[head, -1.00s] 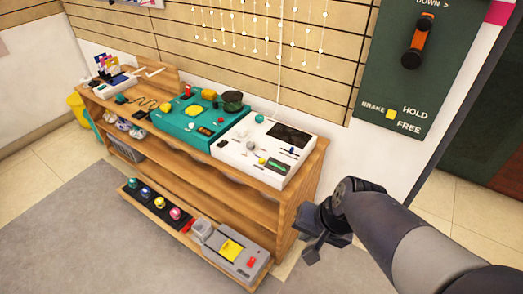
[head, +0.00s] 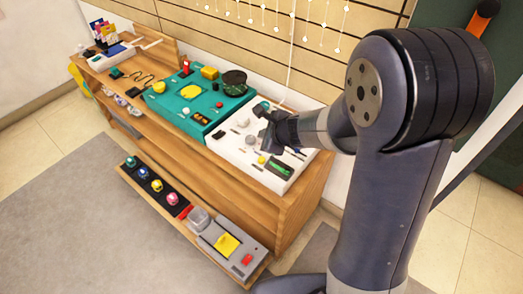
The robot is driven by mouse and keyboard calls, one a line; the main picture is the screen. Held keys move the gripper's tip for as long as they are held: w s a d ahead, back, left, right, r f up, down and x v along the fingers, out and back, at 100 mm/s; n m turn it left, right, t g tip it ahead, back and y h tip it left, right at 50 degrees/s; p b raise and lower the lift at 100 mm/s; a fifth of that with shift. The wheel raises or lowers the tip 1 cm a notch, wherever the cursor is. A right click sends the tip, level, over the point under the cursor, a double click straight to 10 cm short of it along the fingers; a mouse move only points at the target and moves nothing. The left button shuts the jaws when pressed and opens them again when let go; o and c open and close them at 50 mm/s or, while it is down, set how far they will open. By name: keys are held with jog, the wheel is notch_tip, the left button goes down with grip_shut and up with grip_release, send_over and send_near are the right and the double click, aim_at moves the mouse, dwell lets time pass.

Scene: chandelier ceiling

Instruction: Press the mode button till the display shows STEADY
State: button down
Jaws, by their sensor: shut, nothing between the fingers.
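A white control panel (head: 226,144) lies on the top of the wooden shelf unit, at its near right end. It carries several small controls, among them a yellow knob (head: 261,160), and a small dark display with a green part (head: 279,168) near its front edge. The display's text is too small to read. I cannot tell which control is the mode button. My gripper (head: 264,127) is over the back middle of this panel, shut and empty. It and my arm hide the panel's back right part. I cannot tell whether it touches anything.
A teal panel (head: 160,103) with a yellow button, a red control and a dark round pot lies to the left. The lower shelf holds a black strip of coloured knobs (head: 157,186) and a grey box with a yellow plate (head: 227,244). The floor in front is clear.

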aim_at(264, 161)
jog(key=shift+w+f, duration=0.2)
jog(key=shift+w, duration=0.2)
notch_tip(264, 161, down, 9)
jog(key=b, duration=0.8)
jog(key=shift+r, duration=0.1)
dwell(1.8)
jog(key=shift+f+b, duration=0.4)
jog(key=shift+b, duration=0.25)
jog(key=shift+f+b, duration=0.5)
jog(key=shift+b, duration=0.05)
dwell(0.4)
dwell(0.3)
jog(key=shift+r+p, duration=0.85)
jog(key=shift+r, duration=0.1)
